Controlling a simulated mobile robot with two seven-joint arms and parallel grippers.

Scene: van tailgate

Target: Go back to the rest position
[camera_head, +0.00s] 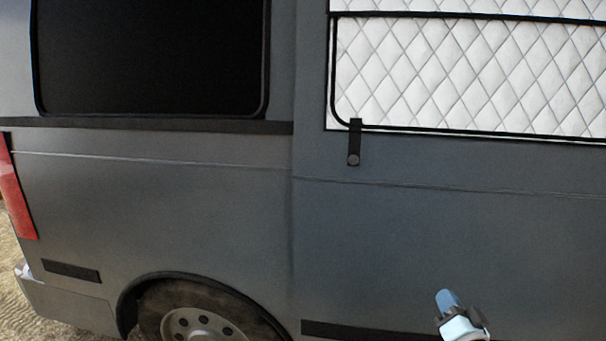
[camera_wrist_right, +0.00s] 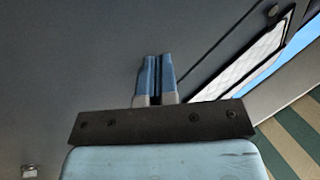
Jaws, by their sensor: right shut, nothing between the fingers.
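My right gripper (camera_head: 448,300) shows at the bottom right of the head view, in front of the grey van side. In the right wrist view the right gripper (camera_wrist_right: 157,62) has its two blue fingers side by side, shut and empty. The fingers point toward the grey van panel; I cannot tell how far they are from it. My left gripper is in neither view.
The grey van side (camera_head: 420,220) fills most of the head view. A dark window (camera_head: 150,55) is at upper left and a quilted white panel (camera_head: 465,75) at upper right, with a black strap (camera_head: 354,140). A wheel (camera_head: 200,315) is at lower left, beside sandy ground (camera_head: 20,310).

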